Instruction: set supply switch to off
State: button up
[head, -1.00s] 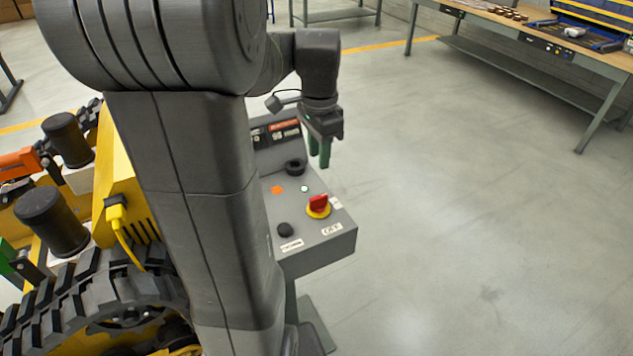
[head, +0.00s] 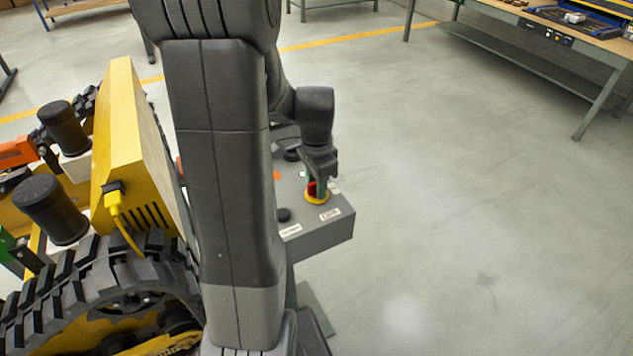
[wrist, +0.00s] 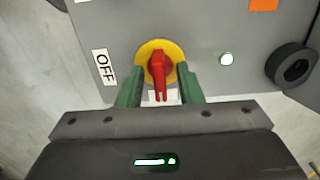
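The supply switch is a red rotary handle (wrist: 158,70) on a round yellow plate (wrist: 173,50), set on the grey control box (head: 325,236). In the wrist view an OFF label (wrist: 104,68) is left of the switch, and the handle lies along the picture's vertical. My gripper (wrist: 160,88) is open, its two green fingers on either side of the handle's lower part with gaps visible. In the head view my gripper (head: 316,178) is over the switch and hides part of the red handle (head: 311,190).
A lit round lamp (wrist: 227,59), an orange square (wrist: 264,4) and a black ring-shaped part (wrist: 292,66) are on the box. A black knob (head: 283,214) is nearer its front. The yellow tracked carrier (head: 125,150) stands left; open floor lies right.

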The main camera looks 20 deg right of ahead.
jog(key=shift+c, duration=0.2)
grip_shut()
jog(key=shift+n, duration=0.3)
jog(key=n, duration=0.3)
jog(key=shift+n, duration=0.3)
jog(key=n, duration=0.4)
jog(key=shift+n, duration=0.3)
jog(key=n, duration=0.4)
jog(key=shift+n+b, duration=0.3)
jog(key=shift+n, duration=2.2)
